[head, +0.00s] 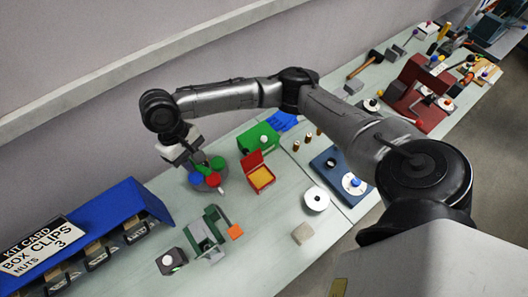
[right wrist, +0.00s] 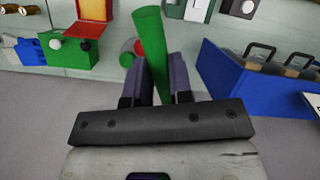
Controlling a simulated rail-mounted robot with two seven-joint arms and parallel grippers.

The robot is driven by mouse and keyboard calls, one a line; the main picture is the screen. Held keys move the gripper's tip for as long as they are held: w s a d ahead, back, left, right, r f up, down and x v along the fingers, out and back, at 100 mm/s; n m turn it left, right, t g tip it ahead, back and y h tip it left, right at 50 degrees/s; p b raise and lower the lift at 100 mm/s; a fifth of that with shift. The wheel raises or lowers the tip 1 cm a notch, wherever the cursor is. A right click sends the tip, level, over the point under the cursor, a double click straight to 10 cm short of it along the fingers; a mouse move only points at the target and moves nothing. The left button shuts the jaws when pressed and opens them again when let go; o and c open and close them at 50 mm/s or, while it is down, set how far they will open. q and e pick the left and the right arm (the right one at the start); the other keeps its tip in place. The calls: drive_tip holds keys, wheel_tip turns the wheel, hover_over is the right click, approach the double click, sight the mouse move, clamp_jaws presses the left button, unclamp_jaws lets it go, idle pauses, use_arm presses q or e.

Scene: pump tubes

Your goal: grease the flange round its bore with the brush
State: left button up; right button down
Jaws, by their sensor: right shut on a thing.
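My right gripper (head: 196,160) is low over a grey round holder (head: 203,187) at the left of the bench in the head view. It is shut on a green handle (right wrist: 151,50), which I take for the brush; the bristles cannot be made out. Red and green knobs show at the holder, just behind the handle in the right wrist view. I cannot tell whether the handle is clear of the holder. A pale disc with a small dark centre (head: 316,199), probably the flange, lies right of the holder. An open red box (head: 254,160) with a yellow filling (head: 261,177) stands between. My left gripper is not in view.
A green block with a white knob (head: 259,139) stands behind the red box. A green fixture (head: 207,235) and a dark block (head: 172,261) are in front. The blue kit rack (head: 130,205) is at the left.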

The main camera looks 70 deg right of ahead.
drive_tip(key=s+d+f+m+y+p, duration=0.5)
drive_tip(key=s+d+f+m+y, duration=0.5)
drive_tip(key=s+d+f+y, duration=0.4)
drive_tip(key=shift+g+h, duration=0.4)
drive_tip(key=f+b, duration=0.1)
drive_tip(key=b, duration=0.1)
drive_tip(key=d+f+b, duration=0.1)
drive_tip(key=b, duration=0.1)
drive_tip(key=s+f+b, duration=0.1)
drive_tip(key=f+b, duration=0.1)
drive_tip(key=shift+d, duration=0.25)
drive_tip(key=shift+f+b, duration=0.25)
drive_tip(key=shift+b, duration=0.05)
drive_tip(key=shift+f, duration=0.15)
idle(0.5)
idle(0.4)
drive_tip(key=shift+f, duration=0.1)
idle(0.7)
